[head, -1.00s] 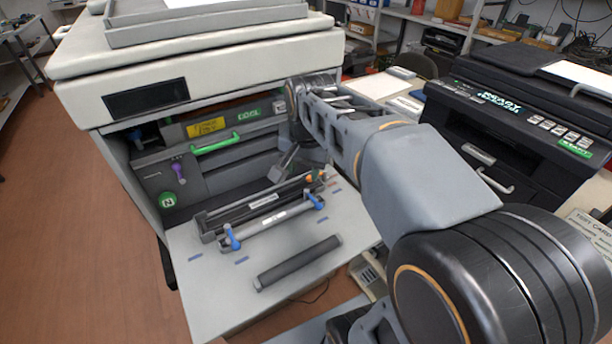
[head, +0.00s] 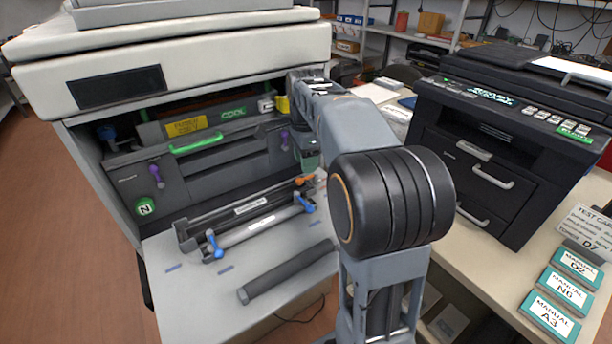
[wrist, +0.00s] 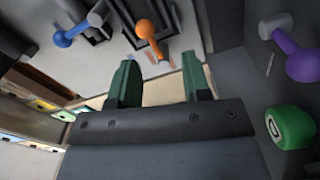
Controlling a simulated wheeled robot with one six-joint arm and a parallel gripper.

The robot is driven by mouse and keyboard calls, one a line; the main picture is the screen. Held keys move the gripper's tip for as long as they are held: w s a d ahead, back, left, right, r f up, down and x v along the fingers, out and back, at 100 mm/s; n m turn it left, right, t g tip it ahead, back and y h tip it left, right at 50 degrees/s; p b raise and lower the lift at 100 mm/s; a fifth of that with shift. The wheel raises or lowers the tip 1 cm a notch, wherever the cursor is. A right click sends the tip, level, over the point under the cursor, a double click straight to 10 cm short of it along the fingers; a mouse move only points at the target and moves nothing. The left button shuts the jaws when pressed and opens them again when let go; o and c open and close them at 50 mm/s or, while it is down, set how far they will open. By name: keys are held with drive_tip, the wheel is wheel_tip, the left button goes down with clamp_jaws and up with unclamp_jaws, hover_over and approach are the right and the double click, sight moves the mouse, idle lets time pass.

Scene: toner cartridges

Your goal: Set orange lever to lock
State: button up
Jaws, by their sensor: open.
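The orange lever (head: 304,180) sits at the right end of a dark cartridge unit (head: 200,232) on the grey shelf in front of the open printer. In the wrist view the orange lever (wrist: 147,32) has a round knob and a short stem. It lies just beyond my fingertips, between them in the picture and apart from both. My gripper (wrist: 160,78) is open and empty, with two green fingers. In the head view my gripper (head: 307,152) is just above the orange lever, partly hidden by my wrist. I cannot read any lock mark.
A blue lever (head: 306,203) is close to the orange one. A purple lever (wrist: 298,62) and a green round knob (wrist: 289,127) are on the printer front, right of my gripper in the wrist view. A loose dark roller (head: 290,272) lies on the shelf's front part.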

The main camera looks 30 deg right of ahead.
drive_tip(key=shift+f+b, duration=0.35)
drive_tip(key=shift+f, duration=1.75)
drive_tip(key=shift+c, duration=0.2)
clamp_jaws()
drive_tip(key=shift+s+r+n+p, duration=0.15)
drive_tip(key=shift+r+n+p, duration=0.05)
drive_tip(key=shift+n+p, duration=0.3)
drive_tip(key=shift+s+f+n+p, duration=0.2)
drive_tip(key=shift+n+p, duration=0.1)
drive_tip(key=shift+n, duration=0.7)
drive_tip(key=shift+o, duration=0.2)
unclamp_jaws()
